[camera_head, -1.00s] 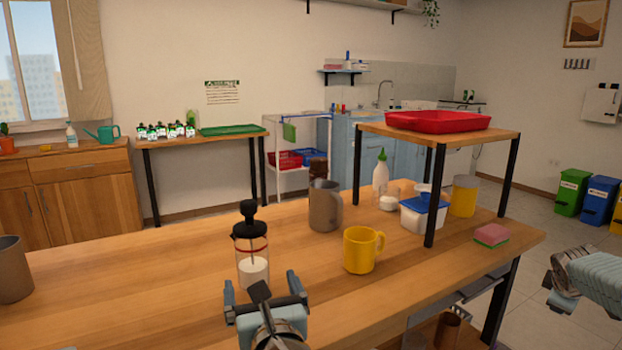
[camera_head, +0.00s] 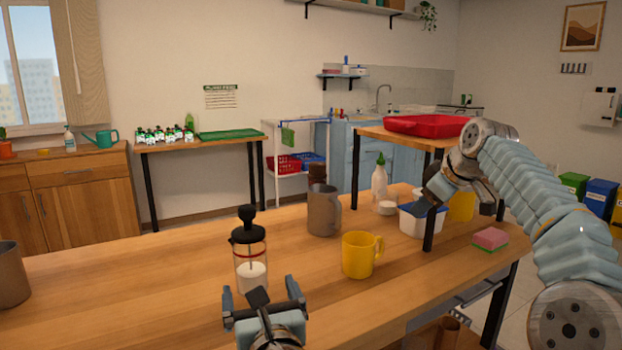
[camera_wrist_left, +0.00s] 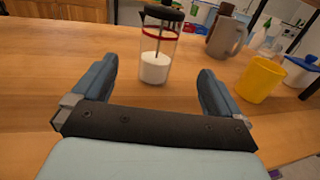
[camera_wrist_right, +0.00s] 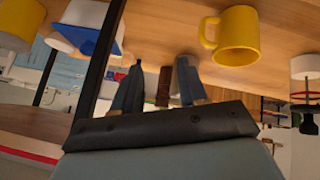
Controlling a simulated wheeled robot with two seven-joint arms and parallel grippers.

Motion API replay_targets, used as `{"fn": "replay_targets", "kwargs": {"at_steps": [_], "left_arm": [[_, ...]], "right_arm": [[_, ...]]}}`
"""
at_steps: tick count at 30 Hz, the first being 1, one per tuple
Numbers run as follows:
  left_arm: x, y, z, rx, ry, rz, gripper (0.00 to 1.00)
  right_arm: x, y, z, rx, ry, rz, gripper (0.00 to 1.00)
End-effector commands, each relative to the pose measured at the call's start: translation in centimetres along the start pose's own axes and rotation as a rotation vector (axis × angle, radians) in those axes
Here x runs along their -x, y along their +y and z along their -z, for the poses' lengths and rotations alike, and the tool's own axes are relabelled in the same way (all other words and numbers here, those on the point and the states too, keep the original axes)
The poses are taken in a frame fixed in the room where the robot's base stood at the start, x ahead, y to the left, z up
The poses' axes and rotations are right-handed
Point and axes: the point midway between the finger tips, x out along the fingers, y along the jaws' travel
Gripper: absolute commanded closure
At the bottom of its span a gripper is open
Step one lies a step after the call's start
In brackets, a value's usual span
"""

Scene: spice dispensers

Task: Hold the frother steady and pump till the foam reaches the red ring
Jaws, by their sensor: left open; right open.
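The frother (camera_head: 250,256) stands upright on the wooden table, a clear glass with a black lid, a black plunger knob (camera_head: 246,215) and a red ring (camera_head: 249,254). White milk fills its lower part, with its top below the red ring. My left gripper (camera_head: 264,289) is open, just in front of the frother on the near side. In the left wrist view the frother (camera_wrist_left: 157,55) stands beyond and between the open fingers, apart from them. My right gripper (camera_wrist_right: 155,85) is open and empty, raised at the right near the small shelf.
A yellow mug (camera_head: 357,256) and a grey pitcher (camera_head: 322,212) stand right of the frother. A wooden riser with a red tray (camera_head: 425,125), a blue-lidded tub (camera_head: 412,222) and a sponge (camera_head: 490,238) are further right. The table left of the frother is mostly clear.

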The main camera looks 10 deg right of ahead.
Motion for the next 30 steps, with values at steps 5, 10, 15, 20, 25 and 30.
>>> {"fn": "replay_targets", "kwargs": {"at_steps": [5, 10, 15, 20, 25, 30], "left_arm": [[0.0, 0.0, 0.0, 0.000, 0.000, 0.000, 0.00], [0.0, 0.0, 0.0, 0.000, 0.000, 0.000, 0.00], [0.0, 0.0, 0.0, 0.000, 0.000, 0.000, 0.00], [-0.2, 0.0, 0.0, 0.000, 0.000, -0.001, 0.00], [-2.1, 0.0, 0.1, 0.000, 0.001, -0.002, 0.00], [-5.8, 0.1, 0.1, 0.000, 0.001, -0.004, 0.00]], "right_arm": [[0.4, -8.6, 9.0, 0.057, 0.151, 0.223, 0.57], [2.4, -16.4, 15.1, 0.122, 0.255, 0.417, 0.57], [4.4, -21.6, 18.2, 0.175, 0.313, 0.542, 0.57], [5.2, -23.6, 19.2, 0.196, 0.333, 0.591, 0.57], [5.3, -23.7, 19.3, 0.198, 0.335, 0.595, 0.57], [5.3, -23.7, 19.3, 0.197, 0.334, 0.594, 0.57]]}}
